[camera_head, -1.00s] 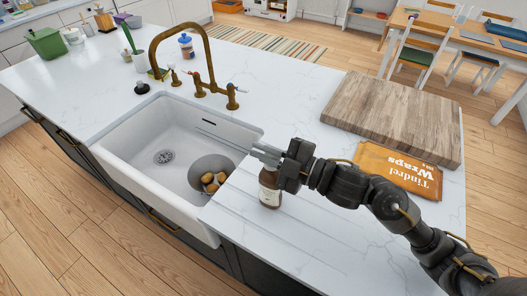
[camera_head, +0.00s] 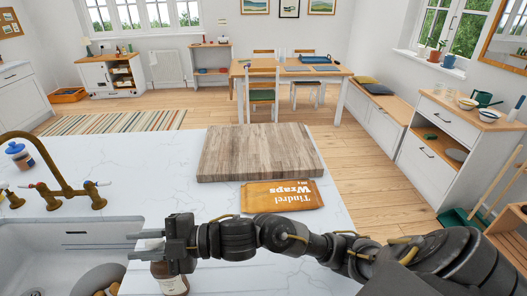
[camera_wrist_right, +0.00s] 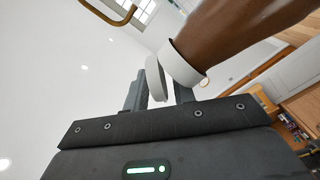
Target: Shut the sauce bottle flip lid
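The sauce bottle (camera_head: 172,284) is brown with a pale label and stands on the white worktop beside the sink. Its top is mostly hidden behind my right gripper (camera_head: 148,245) in the head view. In the right wrist view the brown bottle (camera_wrist_right: 240,32) has a white cap collar, and its round white flip lid (camera_wrist_right: 154,79) stands tilted away from the collar. My right gripper's two fingers (camera_wrist_right: 162,92) are apart, with the lid close in front of them near the gap. Whether they touch it is unclear. My left gripper is not in view.
A wooden board (camera_head: 258,153) and an orange wraps packet (camera_head: 282,196) lie on the worktop. The sink (camera_head: 50,250) with a brass tap (camera_head: 60,180) is at left, holding a bowl of brown items. Clear worktop lies between tap and board.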

